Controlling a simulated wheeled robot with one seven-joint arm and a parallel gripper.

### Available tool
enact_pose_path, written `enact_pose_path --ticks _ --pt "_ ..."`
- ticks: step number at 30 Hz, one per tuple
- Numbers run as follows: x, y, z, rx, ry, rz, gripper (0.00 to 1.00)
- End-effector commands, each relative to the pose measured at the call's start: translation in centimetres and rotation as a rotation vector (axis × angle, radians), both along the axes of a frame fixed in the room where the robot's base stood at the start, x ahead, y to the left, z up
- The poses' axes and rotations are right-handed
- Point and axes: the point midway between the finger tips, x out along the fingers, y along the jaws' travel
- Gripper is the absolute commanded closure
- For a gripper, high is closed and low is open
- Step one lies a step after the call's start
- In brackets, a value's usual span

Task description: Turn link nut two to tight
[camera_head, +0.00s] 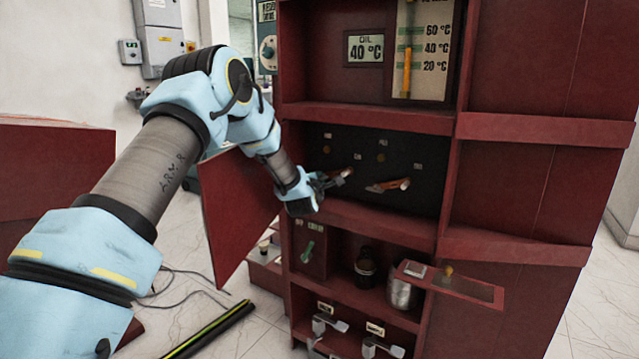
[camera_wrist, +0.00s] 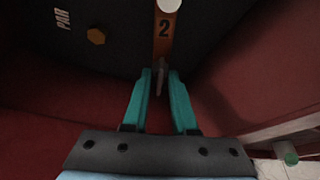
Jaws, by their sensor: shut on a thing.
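In the wrist view a copper-coloured link (camera_wrist: 164,45) marked "2" hangs on a dark panel. A pale round nut (camera_wrist: 168,5) sits at its upper end, cut by the frame's top edge. My gripper (camera_wrist: 161,74) has its teal fingers on either side of the link's narrow lower end and is shut on it, below the nut. In the head view my gripper (camera_head: 327,181) is at the left one of two copper links, link two (camera_head: 346,172), in the cabinet's middle bay. The fingers partly hide that link.
Another copper link (camera_head: 385,186) is to the right on the same panel. A hexagonal brass bolt (camera_wrist: 96,36) by a "PAR" label is at the upper left. The red cabinet's shelf (camera_head: 365,220) lies below, and an open red door (camera_head: 238,208) stands left. A bottle (camera_head: 365,267) and metal can (camera_head: 402,294) stand lower.

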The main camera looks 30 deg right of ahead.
Motion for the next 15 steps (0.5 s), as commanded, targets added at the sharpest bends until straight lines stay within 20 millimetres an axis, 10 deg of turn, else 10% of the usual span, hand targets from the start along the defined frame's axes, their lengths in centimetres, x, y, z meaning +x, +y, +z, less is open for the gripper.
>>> enact_pose_path --ticks 15 --pt "-0.01 0.0 -0.38 0.166 -0.301 0.001 1.0"
